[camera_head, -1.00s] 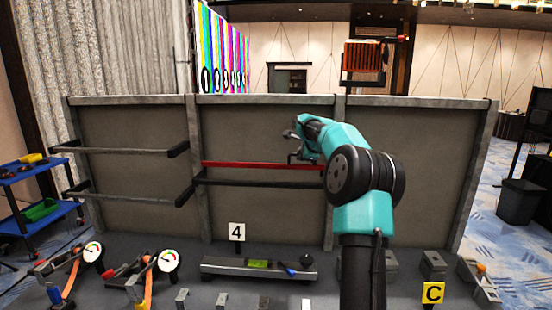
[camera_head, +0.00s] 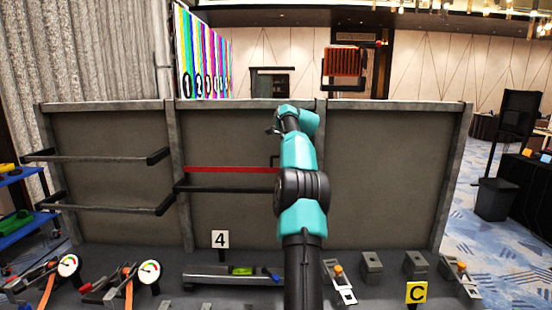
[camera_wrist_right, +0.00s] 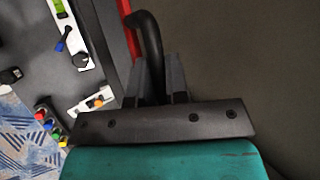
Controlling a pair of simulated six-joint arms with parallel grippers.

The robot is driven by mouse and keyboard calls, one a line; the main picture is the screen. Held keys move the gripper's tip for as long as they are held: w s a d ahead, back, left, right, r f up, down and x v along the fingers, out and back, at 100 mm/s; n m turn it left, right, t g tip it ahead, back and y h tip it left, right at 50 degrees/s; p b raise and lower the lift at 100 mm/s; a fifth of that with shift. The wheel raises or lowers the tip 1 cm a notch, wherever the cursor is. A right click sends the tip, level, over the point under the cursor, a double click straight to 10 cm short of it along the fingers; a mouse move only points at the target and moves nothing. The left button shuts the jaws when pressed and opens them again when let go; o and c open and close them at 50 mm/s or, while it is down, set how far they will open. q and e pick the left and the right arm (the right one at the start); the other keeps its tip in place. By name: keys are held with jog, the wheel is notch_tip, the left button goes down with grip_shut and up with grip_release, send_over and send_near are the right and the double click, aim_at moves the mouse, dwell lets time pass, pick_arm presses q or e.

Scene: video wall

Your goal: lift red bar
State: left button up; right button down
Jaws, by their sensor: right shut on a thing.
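The red bar (camera_head: 230,170) runs level across the middle wall panel in the head view, above a dark bar (camera_head: 228,189). Its right end is hidden behind my right arm. In the right wrist view a strip of the red bar (camera_wrist_right: 125,42) shows beside a black curved piece (camera_wrist_right: 149,32). My right gripper (camera_wrist_right: 155,75) is shut on this black curved piece, which lies between its fingers. Whether the piece is joined to the bar is hard to tell. My left gripper is not in view.
Two more dark rails (camera_head: 95,158) stick out from the left panel. On the bench below stand dial gauges (camera_head: 149,272), a level (camera_head: 232,274), a sign "4" (camera_head: 220,239), grey blocks (camera_head: 371,262) and a yellow "C" sign (camera_head: 416,292). The right panel is clear.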

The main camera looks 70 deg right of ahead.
dwell(0.3)
jog(key=c, duration=1.1)
grip_release()
jog(key=shift+c, duration=0.2)
jog(key=shift+r, duration=0.1)
jog(key=v, duration=1.1)
jog(key=shift+s+r, duration=0.25)
jog(key=shift+r, duration=0.05)
